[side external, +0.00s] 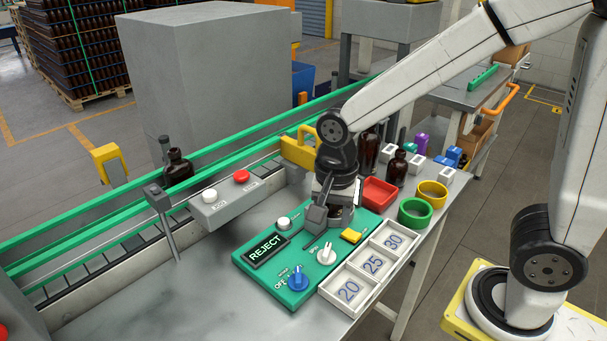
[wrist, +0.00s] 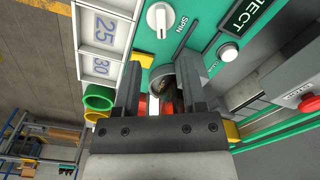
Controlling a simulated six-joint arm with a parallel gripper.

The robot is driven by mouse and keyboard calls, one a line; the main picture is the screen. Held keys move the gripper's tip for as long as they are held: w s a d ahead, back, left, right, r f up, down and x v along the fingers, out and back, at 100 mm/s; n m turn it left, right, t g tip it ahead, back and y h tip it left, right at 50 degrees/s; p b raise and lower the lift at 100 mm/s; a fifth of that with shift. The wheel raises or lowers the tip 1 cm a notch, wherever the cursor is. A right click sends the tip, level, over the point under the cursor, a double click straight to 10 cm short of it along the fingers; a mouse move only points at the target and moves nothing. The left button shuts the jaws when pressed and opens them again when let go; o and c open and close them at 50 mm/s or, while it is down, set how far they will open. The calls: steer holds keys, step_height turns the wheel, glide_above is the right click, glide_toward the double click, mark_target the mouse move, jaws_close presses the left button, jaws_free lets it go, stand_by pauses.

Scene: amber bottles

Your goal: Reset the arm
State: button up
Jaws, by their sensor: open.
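My gripper (side external: 322,218) is low over the back part of the green control panel (side external: 262,282) in the side view, pointing down. In the wrist view its two fingers (wrist: 158,88) are spread apart. A dark round thing with a pale rim (wrist: 160,78) shows between and beyond the fingers; I cannot tell whether they touch it. The panel carries a REJECT display (side external: 266,251), a white knob (side external: 326,254), a blue knob (side external: 298,279), a white button (side external: 283,223) and a yellow switch (side external: 351,236).
A white tray (side external: 323,290) marked 20, 25, 30 lies beside the panel. A red bin (side external: 379,193), green ring (side external: 415,212), yellow ring (side external: 432,193) and amber bottle (side external: 397,168) stand behind. The green-railed conveyor, with another bottle (side external: 178,166), runs along the left. The front-left tabletop is clear.

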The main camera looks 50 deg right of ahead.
steer(key=d+n, duration=0.1)
steer(key=f+n, duration=0.1)
steer(key=d+f+n, duration=0.1)
steer(key=n, duration=0.1)
steer(key=shift+s+d+t, duration=0.3)
steer(key=shift+t, duration=0.1)
steer(key=shift+s+d+f+n+t, duration=0.15)
steer(key=shift+d+f+n, duration=0.15)
steer(key=shift+n, duration=0.3)
steer(key=shift+s+d+f+n+t, duration=0.1)
steer(key=shift+d+f+n+t, duration=0.1)
steer(key=shift+d+n, duration=0.3)
steer(key=d+n, duration=0.1)
steer(key=n, duration=0.1)
steer(key=s+f+n, duration=0.1)
steer(key=n, duration=0.1)
steer(key=d+f+n+t, duration=0.1)
steer(key=shift+s+d+n, duration=0.2)
steer(key=shift+d+n, duration=0.1)
steer(key=shift+n, duration=0.1)
